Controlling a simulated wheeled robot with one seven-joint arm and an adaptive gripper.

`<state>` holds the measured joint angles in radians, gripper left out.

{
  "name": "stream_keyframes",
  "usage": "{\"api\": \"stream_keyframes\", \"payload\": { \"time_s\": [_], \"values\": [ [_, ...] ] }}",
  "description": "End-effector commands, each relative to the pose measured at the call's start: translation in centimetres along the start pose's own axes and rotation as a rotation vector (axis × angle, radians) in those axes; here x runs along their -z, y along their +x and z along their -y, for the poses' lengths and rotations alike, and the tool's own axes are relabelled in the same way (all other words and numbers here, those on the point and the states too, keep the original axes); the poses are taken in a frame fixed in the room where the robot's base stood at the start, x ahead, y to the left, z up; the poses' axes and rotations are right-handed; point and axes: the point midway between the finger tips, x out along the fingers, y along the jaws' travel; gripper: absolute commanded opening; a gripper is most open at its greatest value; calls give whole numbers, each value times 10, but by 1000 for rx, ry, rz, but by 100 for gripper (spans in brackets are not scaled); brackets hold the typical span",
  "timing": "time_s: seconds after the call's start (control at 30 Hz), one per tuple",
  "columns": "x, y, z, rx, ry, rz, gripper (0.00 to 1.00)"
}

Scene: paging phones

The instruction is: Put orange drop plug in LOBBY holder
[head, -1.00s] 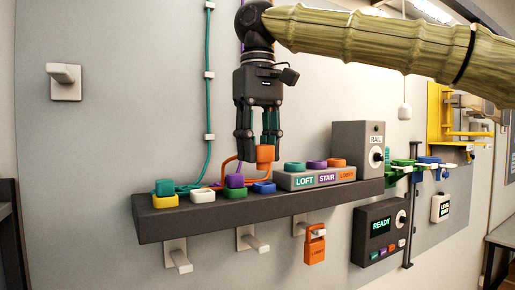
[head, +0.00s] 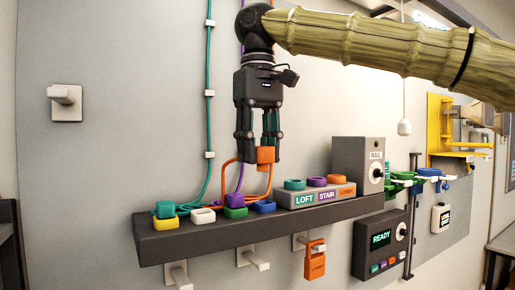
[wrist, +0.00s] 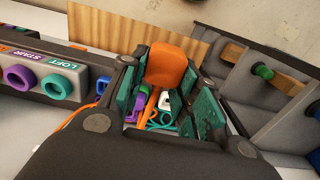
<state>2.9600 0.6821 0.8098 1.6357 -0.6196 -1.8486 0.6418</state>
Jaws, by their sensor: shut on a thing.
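My gripper (head: 259,158) is shut on the orange drop plug (head: 265,155), which hangs above the dark shelf, to the left of the labelled holder block. In the wrist view the orange plug (wrist: 166,66) sits between the teal finger pads. The holder block (head: 301,198) carries a teal ring marked LOFT, a purple ring marked STAIR and an orange ring, the LOBBY holder (head: 347,180), at its right end. The LOBBY holder appears empty. An orange cord (head: 223,172) loops from the plug down toward the shelf.
The shelf (head: 200,240) bears a teal plug (head: 165,209) and yellow, white, green and blue rings. A grey RAIL box (head: 358,165) stands right of the holder block. An orange tag (head: 315,262) hangs from a peg below. Teal and purple cords rise left of my gripper.

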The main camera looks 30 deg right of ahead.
Motion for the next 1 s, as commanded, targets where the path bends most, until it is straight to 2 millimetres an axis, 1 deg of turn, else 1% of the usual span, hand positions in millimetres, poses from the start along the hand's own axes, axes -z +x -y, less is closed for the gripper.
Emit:
{"api": "stream_keyframes", "payload": {
  "time_s": [0.17, 1.0],
  "values": [
    [4, -1, -8, 1, 2, 0, 7],
    [28, -2, -66, 1, 1, -1, 7]
  ]
}}
